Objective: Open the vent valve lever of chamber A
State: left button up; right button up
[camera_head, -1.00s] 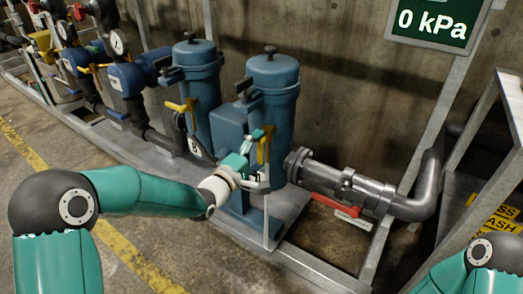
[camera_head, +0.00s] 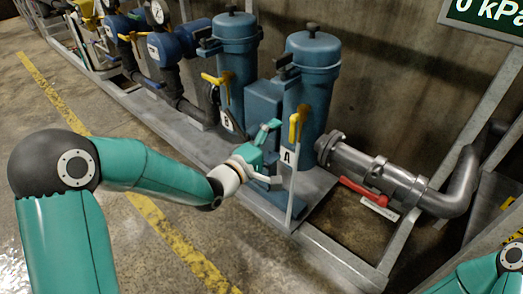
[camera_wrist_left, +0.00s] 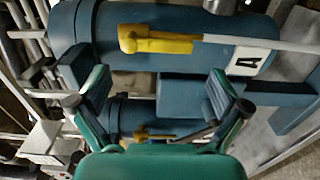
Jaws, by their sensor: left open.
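Chamber A is a blue upright canister (camera_head: 313,70) marked by a white label "A" (camera_head: 287,156). Its yellow vent lever (camera_head: 294,127) stands roughly upright on the near side, above a thin pale bar running down. My left gripper (camera_head: 270,155) is open and empty, just left of the lever and apart from it. In the left wrist view the lever (camera_wrist_left: 155,42) lies above and beyond the spread fingertips (camera_wrist_left: 163,92), not between them. The label "A" (camera_wrist_left: 247,61) shows there too. My right gripper is out of view; only part of that arm shows.
Chamber B (camera_head: 237,50) stands to the left with its own yellow lever (camera_head: 214,79) lying nearly level. A red handle (camera_head: 362,192) sits on the grey pipe (camera_head: 400,185) at right. A metal frame rises at far right. The floor in front is clear.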

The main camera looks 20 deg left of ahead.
pick_arm(q)
jog(key=v, duration=0.6)
dwell(0.3)
jog(key=s+d+f+g+y, duration=0.1)
jog(key=s+f+g, duration=0.2)
jog(key=f, duration=0.8)
jog(key=s+d+f+g+y, duration=0.1)
jog(key=s+d+f+g, duration=0.15)
jog(key=f, duration=0.95)
jog(key=s+f+m+g+y, duration=0.1)
jog(key=s+f+m+g, duration=0.5)
jog(key=s, duration=0.4)
jog(key=s+f+m+g, duration=0.4)
jog(key=s+f, duration=0.4)
jog(key=s, duration=0.1)
notch_tip(320, 180, up, 35)
jog(key=m+p, duration=0.1)
jog(key=p, duration=3.4)
jog(key=shift+s, duration=0.2)
